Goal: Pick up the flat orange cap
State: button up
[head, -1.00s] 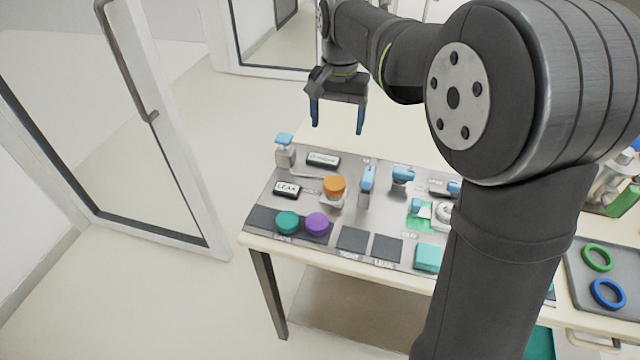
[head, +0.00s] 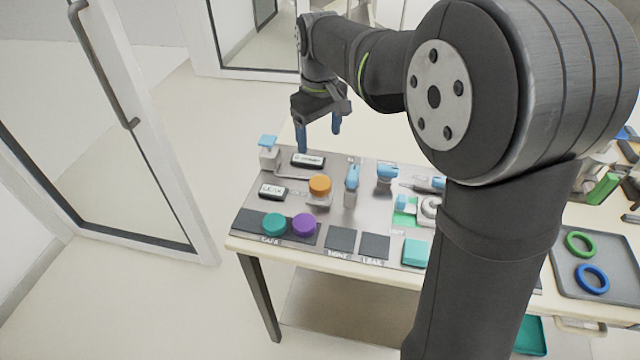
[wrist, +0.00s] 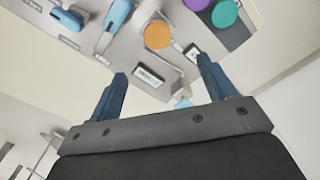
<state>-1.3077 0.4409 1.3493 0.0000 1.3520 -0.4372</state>
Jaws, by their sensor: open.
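The orange cap (head: 320,184) is a flat round disc sitting on a small pale holder on the grey mat. It also shows in the wrist view (wrist: 158,35), above and between my fingertips in the picture. My gripper (head: 319,140) has two blue fingers spread apart with nothing between them. It is in the air over the back left of the table, behind the cap and not touching it. The fingers also show in the wrist view (wrist: 162,75).
A teal cap (head: 274,224) and a purple cap (head: 303,224) lie in front of the orange one. A blue-topped bottle (head: 268,153) stands at back left, near black-framed labels (head: 308,160). A blue-topped item (head: 351,185) stands just right of the orange cap.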

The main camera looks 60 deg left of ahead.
send_over(321, 183)
jog(key=f, duration=0.9)
jog(key=shift+s+d+f, duration=0.25)
jog(key=shift+s+f, duration=0.05)
jog(key=shift+s, duration=0.05)
jog(key=shift+w+a+f, duration=0.15)
jog(key=shift+a+f, duration=0.05)
jog(key=shift+f, duration=1.2)
jog(key=shift+w+a+f, duration=0.15)
jog(key=shift+f, duration=1.25)
jog(key=c, duration=1.1)
jog(key=shift+o, duration=0.2)
jog(key=shift+r, duration=0.1)
notch_tip(321, 183, up, 13)
jog(key=shift+r, duration=0.2)
